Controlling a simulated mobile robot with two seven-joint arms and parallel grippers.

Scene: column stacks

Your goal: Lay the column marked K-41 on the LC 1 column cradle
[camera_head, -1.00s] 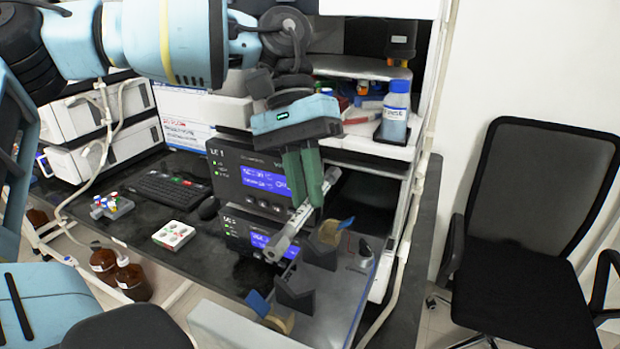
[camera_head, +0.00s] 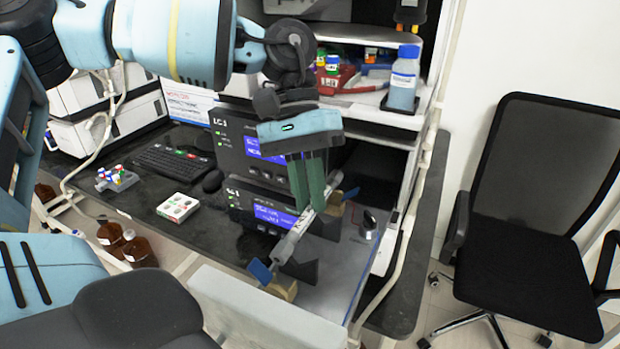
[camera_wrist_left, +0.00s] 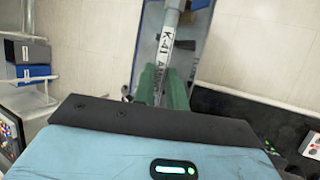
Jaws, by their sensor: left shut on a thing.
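My left gripper (camera_head: 310,204) is shut on a slim silvery column (camera_head: 291,239), which lies slanted in the head view. In the left wrist view the column (camera_wrist_left: 166,50) carries a white label reading K-41, and the left gripper's green fingers (camera_wrist_left: 163,88) close around it. The cradle's two dark supports, the near one (camera_head: 303,268) and the far one (camera_head: 329,224), stand right below and beside the column. I cannot tell whether the column touches them. Blue tabs and tan blocks (camera_head: 283,289) sit at the cradle's ends. My right gripper is out of view.
The LC 1 unit (camera_head: 229,150) with a blue screen stands behind the column, with a second unit (camera_head: 240,205) below it. A blue-capped bottle (camera_head: 404,82) stands on the shelf. A dark knob (camera_head: 369,225) is right of the cradle.

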